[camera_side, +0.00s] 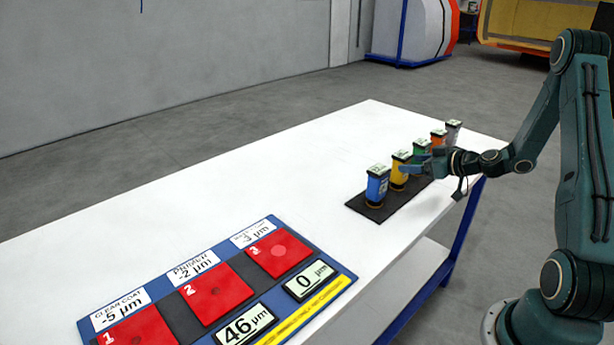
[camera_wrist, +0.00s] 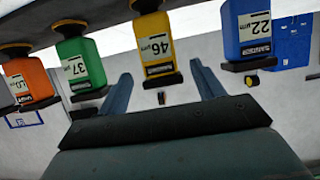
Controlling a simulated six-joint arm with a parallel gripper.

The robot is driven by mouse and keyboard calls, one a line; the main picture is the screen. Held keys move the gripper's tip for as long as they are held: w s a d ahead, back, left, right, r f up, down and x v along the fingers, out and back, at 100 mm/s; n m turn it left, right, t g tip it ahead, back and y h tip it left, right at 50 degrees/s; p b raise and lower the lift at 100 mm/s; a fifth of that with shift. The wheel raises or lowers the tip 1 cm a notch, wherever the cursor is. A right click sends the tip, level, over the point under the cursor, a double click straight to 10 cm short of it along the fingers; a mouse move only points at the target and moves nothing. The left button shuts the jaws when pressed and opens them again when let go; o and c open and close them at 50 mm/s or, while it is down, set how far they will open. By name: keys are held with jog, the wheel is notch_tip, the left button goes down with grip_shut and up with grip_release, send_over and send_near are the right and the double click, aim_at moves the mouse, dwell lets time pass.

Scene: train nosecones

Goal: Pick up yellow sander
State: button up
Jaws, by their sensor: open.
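The yellow sander (camera_side: 399,178) stands upright on a dark mat (camera_side: 370,210), between the blue and green sanders. In the wrist view the yellow sander (camera_wrist: 153,45) appears upside down, labelled 46, ahead of my gripper and roughly in line with the gap between the fingers. My gripper (camera_side: 418,168) is close beside the yellow sander in the side view and partly covers the green one. In the wrist view the fingers of my gripper (camera_wrist: 163,88) are spread apart with nothing held between them. Contact with the sander cannot be made out.
The blue sander (camera_side: 376,187) stands to the left, and the green (camera_side: 420,148), orange (camera_side: 438,137) and grey (camera_side: 453,129) ones to the right. A blue panel (camera_side: 335,287) with red pads and displays lies at the table's near left. The white table (camera_side: 270,185) between is clear.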

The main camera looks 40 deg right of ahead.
aim_at(396, 163)
jog(key=shift+x, duration=0.75)
jog(key=shift+w, duration=0.1)
jog(key=shift+x, duration=2.45)
jog(key=shift+c, duration=0.2)
jog(key=c, duration=1.1)
